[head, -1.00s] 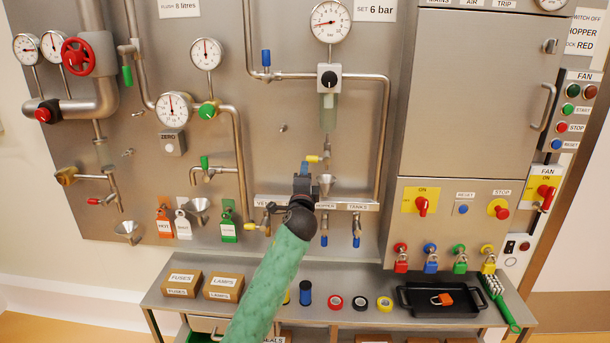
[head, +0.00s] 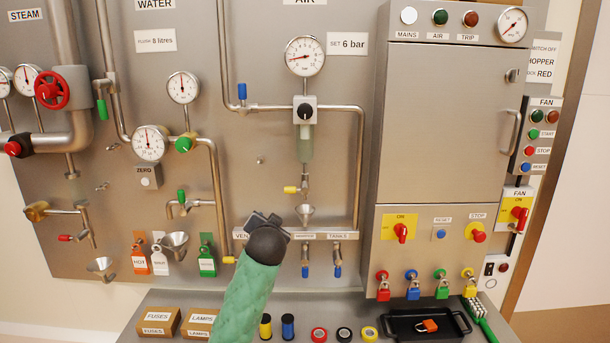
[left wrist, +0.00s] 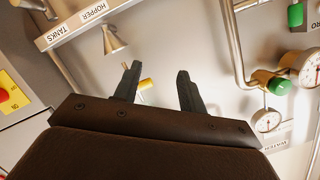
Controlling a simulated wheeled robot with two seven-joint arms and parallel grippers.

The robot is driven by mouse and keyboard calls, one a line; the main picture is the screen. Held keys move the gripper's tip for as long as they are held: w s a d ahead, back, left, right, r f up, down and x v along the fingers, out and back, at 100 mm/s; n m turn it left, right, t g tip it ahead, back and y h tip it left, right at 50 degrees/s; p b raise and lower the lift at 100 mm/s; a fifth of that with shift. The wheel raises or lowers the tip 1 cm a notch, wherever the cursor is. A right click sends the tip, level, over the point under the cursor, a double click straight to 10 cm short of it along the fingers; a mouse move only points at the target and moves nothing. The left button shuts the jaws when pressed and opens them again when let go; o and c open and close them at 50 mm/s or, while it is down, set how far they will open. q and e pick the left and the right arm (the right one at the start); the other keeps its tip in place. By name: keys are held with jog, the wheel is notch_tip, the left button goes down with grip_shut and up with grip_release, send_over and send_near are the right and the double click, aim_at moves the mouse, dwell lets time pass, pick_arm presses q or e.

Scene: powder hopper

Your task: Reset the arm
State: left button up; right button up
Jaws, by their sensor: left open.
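My left arm, in a green sleeve, rises from the bottom of the head view. Its left gripper (head: 264,217) is in front of the panel, left of the small funnel (head: 305,214) and below the yellow valve handle (head: 291,190). In the left wrist view the left gripper (left wrist: 158,85) is open, its two dark fingers apart with nothing held. The yellow handle (left wrist: 146,84) shows beyond and between the fingers; contact is not visible. The funnel (left wrist: 113,42) is to their upper left. In the head view the wrist hides much of the gripper. My right gripper is not in view.
The panel carries pipes, gauges and a red handwheel (head: 50,90). The hopper cabinet (head: 445,130) stands to the right. Below are coloured padlocks (head: 413,287), a black tray (head: 400,326) and boxes (head: 158,321) on a shelf. Blue-handled valves (head: 337,271) hang right of the arm.

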pick_arm(q)
jog(key=s+a+f+n+g+h+p, duration=0.1)
jog(key=s+f+g, duration=0.3)
jog(key=s+f, duration=0.7)
jog(key=s+a+f+n+g+h+p, duration=0.1)
jog(key=s+f+g, duration=0.3)
jog(key=s+f, duration=0.8)
jog(key=s+a+f+n+g+h+p, duration=0.1)
jog(key=s+f+g+p, duration=0.2)
jog(key=s+f, duration=0.8)
jog(key=s+g, duration=0.2)
jog(key=s, duration=1.9)
jog(key=shift+a+f+n, duration=0.3)
jog(key=shift+a+n, duration=0.1)
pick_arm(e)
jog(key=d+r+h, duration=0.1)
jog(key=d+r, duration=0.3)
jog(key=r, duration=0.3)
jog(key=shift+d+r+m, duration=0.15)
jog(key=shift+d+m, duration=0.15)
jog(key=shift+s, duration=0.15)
